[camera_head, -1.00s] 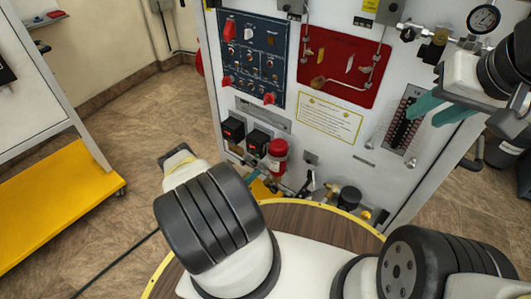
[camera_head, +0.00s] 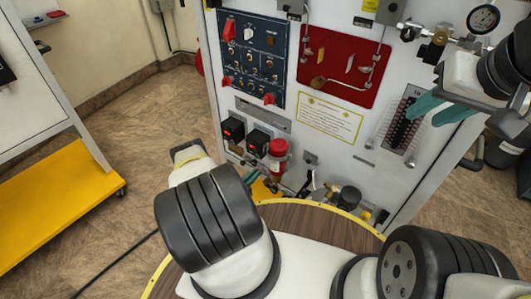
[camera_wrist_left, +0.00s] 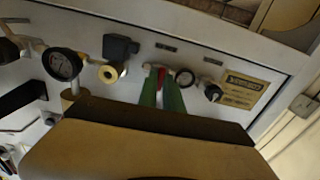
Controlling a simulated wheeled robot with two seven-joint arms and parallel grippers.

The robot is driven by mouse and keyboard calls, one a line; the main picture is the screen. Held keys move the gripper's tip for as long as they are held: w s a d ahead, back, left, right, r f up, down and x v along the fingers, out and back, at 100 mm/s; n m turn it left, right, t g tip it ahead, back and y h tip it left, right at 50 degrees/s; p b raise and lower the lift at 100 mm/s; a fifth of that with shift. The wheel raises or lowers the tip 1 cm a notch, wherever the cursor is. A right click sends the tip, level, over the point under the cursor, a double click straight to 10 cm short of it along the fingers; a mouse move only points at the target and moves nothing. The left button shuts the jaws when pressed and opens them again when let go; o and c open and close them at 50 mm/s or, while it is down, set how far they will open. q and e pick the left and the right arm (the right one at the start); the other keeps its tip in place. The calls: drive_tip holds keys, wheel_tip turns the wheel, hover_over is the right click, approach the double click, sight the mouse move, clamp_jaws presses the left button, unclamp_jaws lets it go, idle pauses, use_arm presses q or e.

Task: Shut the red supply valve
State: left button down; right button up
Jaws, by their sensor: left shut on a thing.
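In the left wrist view, my left gripper (camera_wrist_left: 162,86) has its green fingers closed around a small red valve handle (camera_wrist_left: 161,74) low on the white panel. Only a sliver of the red handle shows between the fingertips. In the head view my left wrist stands in front of the lower left of the panel, and the fingers and the red valve are mostly hidden there. My right gripper (camera_head: 421,116) is open, with its teal fingers apart in front of the flow scale (camera_head: 404,125) and nothing between them.
In the left wrist view, a round gauge (camera_wrist_left: 62,65) and a brass fitting (camera_wrist_left: 108,73) are left of the fingers; a black knob (camera_wrist_left: 213,92) is right. In the head view, a red-capped cylinder (camera_head: 277,149) stands near my left wrist. A yellow-shelved cart (camera_head: 60,205) is at left.

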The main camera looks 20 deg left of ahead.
use_arm(q)
drive_tip(key=shift+s+f+m, duration=0.1)
drive_tip(key=shift+f+m, duration=0.05)
drive_tip(key=shift+m, duration=0.15)
drive_tip(key=c, duration=1.5)
unclamp_jaws()
drive_tip(key=v, duration=0.7)
drive_tip(key=shift+s+a, duration=0.15)
drive_tip(key=shift+s, duration=0.2)
